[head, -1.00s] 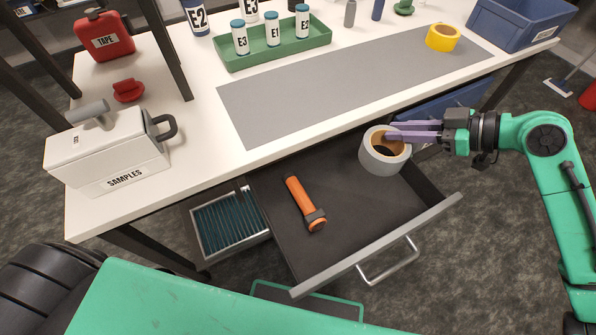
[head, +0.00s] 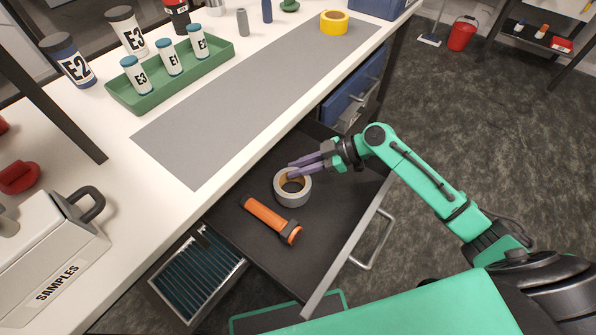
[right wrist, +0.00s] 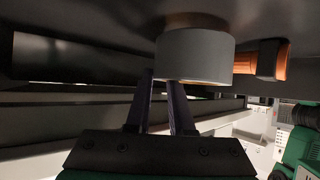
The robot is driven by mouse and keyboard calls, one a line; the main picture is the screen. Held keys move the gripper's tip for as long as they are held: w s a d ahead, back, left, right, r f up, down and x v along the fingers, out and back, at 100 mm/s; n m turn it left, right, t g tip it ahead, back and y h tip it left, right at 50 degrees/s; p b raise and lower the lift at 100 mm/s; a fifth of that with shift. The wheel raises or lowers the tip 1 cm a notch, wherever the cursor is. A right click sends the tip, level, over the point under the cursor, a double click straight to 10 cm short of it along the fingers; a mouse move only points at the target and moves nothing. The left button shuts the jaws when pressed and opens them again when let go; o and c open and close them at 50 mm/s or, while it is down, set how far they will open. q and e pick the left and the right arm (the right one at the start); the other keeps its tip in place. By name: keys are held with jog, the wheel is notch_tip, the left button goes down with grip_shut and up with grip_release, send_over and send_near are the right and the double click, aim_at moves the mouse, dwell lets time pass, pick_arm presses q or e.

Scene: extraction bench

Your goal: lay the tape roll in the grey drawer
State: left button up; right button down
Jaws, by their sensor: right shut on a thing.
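The tape roll (head: 292,200), grey outside with a tan core, is inside the pulled-out grey drawer (head: 325,215), lying flat beside the orange flashlight. My right gripper (head: 291,171) is shut on the roll's wall, its purple fingers coming from the right. In the right wrist view the roll (right wrist: 195,57) sits at the fingertips, against or very close to the dark drawer floor; I cannot tell if it fully rests there. My left gripper is not in view.
The orange flashlight (head: 271,220) lies in the drawer just in front of the roll. The drawer floor towards the handle (head: 372,240) is bare. The white bench top (head: 150,195) overhangs the drawer's back.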

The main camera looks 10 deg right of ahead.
jog(key=shift+f, duration=0.75)
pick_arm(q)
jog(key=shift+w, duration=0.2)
pick_arm(e)
jog(key=c, duration=0.8)
grip_release()
jog(key=shift+o, duration=0.2)
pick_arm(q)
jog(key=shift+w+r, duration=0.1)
pick_arm(e)
jog(key=shift+r, duration=0.1)
jog(key=v, duration=0.7)
jog(key=shift+d+r, duration=0.15)
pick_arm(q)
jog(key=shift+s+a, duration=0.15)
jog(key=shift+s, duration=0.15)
